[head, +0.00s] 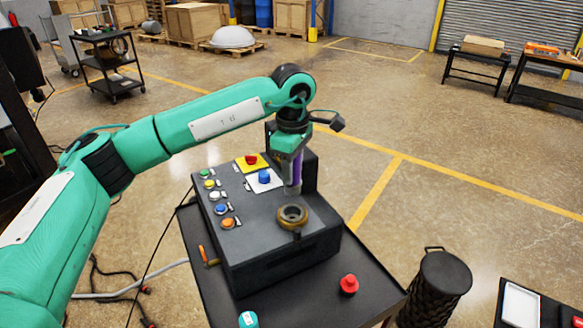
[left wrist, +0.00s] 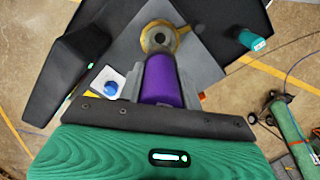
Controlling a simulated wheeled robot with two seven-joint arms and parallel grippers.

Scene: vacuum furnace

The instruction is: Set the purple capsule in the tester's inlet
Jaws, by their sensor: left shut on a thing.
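The tester (head: 265,238) is a dark box with a sloped button panel, standing on a dark cart. Its inlet (head: 292,216) is a brass-coloured ring with a dark hole near the right front of the panel. My left gripper (head: 292,188) points down and is shut on the purple capsule (head: 298,171), largely hidden by the gripper in the head view. The capsule is upright, above and slightly behind the inlet, apart from it. In the left wrist view the capsule (left wrist: 165,82) lies between the grey fingers, with the inlet (left wrist: 157,36) just beyond its end. My right gripper is not in view.
Coloured buttons line the panel's left side. A red button (head: 251,160) and a blue button (head: 264,177) sit behind the inlet. A red-capped item (head: 348,284) and a teal item (head: 249,319) stand on the cart top (head: 300,303). A dark woven container (head: 440,285) stands at right.

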